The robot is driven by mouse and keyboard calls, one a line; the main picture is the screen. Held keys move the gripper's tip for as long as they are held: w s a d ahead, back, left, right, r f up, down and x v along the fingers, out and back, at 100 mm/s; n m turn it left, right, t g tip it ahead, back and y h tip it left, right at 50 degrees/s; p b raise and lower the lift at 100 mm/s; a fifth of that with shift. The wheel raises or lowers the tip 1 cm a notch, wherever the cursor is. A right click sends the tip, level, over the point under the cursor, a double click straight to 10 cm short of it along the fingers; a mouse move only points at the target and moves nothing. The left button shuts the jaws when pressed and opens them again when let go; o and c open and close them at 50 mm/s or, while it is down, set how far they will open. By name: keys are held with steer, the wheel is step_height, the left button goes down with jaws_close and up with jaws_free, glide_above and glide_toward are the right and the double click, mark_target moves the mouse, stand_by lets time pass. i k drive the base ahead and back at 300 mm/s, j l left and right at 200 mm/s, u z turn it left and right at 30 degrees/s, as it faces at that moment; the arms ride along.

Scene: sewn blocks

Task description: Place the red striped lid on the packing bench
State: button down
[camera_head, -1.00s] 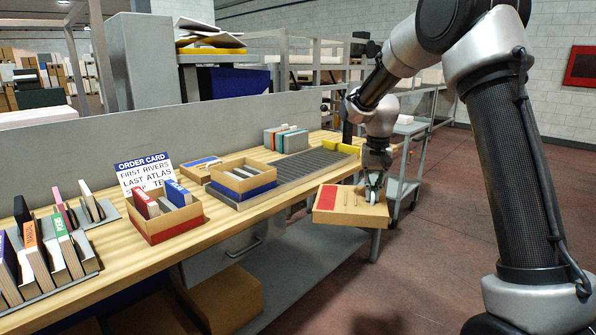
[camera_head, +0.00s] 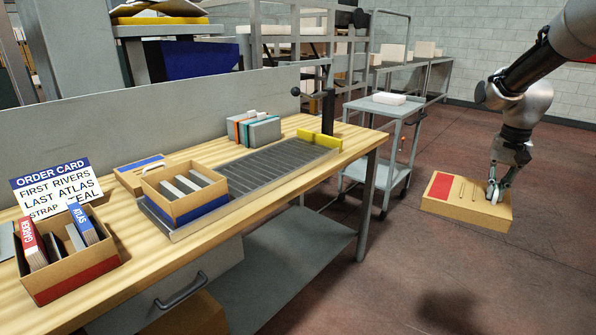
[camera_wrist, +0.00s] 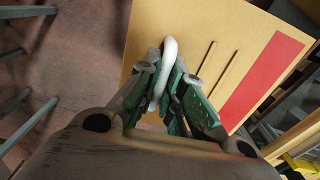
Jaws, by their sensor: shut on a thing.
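The red striped lid (camera_head: 462,203) is a flat cardboard lid with a red band on its left part and two thin slots. My gripper (camera_head: 493,188) is shut on the white loop handle on the lid's top and holds the lid in the air over the floor, right of the bench. In the wrist view the lid (camera_wrist: 240,50) fills the upper right, and my gripper (camera_wrist: 165,88) closes around the white handle. The wooden packing bench (camera_head: 345,155) runs along the left and middle of the head view.
On the bench are a red-banded box of books (camera_head: 70,280), a blue-banded box (camera_head: 182,215), a small blue-striped lid (camera_head: 140,184), a roller strip (camera_head: 265,172), upright books (camera_head: 262,133) and yellow blocks (camera_head: 325,140). A grey trolley (camera_head: 385,105) stands behind. The bench's front right corner is bare.

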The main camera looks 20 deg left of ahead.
mark_target(210, 158)
steer(key=i+l+u, duration=0.1)
steer(key=i+u, duration=0.15)
steer(key=i, duration=0.45)
steer(key=i+u, duration=0.2)
steer(key=u, duration=0.25)
steer(key=i+l+u, duration=0.2)
steer(key=u, duration=0.2)
steer(key=i+l+u, duration=0.15)
steer(key=u, duration=0.3)
steer(key=i+l+u, duration=0.65)
steer(key=i+l, duration=0.1)
steer(key=i, duration=0.1)
